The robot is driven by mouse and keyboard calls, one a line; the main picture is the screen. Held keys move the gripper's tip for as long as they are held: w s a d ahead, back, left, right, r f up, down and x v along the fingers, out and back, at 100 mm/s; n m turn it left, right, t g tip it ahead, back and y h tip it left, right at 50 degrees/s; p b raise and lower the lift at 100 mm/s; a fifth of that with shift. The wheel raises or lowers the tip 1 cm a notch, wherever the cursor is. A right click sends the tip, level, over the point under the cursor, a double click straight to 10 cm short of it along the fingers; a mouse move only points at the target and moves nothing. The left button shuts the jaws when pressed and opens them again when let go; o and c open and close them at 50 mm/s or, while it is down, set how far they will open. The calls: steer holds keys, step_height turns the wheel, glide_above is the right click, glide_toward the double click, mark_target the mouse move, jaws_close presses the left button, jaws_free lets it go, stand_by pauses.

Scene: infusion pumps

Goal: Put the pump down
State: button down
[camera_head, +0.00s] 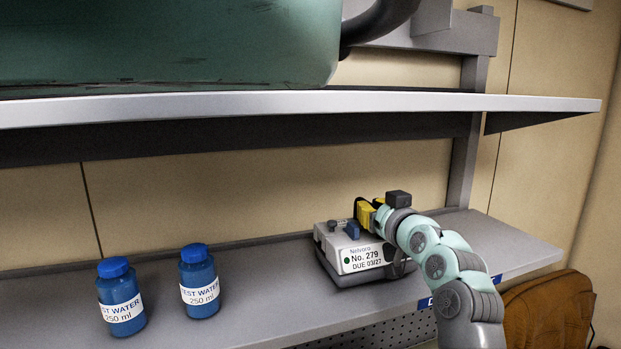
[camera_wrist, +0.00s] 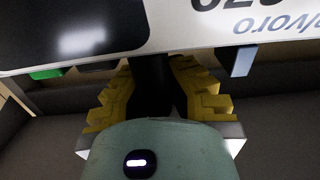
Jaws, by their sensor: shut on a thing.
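My gripper (camera_head: 368,214) has yellow fingers and is at the top of the pump. In the wrist view the yellow fingers (camera_wrist: 153,88) are closed around a dark post or handle beside the pump's white face (camera_wrist: 205,28). The arm hides the pump's right side.
Two blue "TEST WATER 250 ml" bottles (camera_head: 121,297) (camera_head: 199,281) stand to the left on the lower shelf. An upper shelf (camera_head: 420,103) with a large green object (camera_head: 170,45) is overhead. The lower shelf is clear between the bottles and pump. An orange-brown chair (camera_head: 550,312) is at lower right.

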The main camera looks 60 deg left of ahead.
steer(key=shift+f, duration=0.1)
steer(key=shift+f, duration=0.1)
stand_by(0.3)
steer(key=c, duration=1.1)
jaws_free()
steer(key=shift+f, duration=0.1)
steer(key=shift+c, duration=0.2)
steer(key=shift+s+d+f+b, duration=0.1)
steer(key=shift+s+d+b, duration=0.05)
steer(key=shift+d+b, duration=0.35)
steer(key=b+v, duration=0.2)
steer(key=v, duration=0.9)
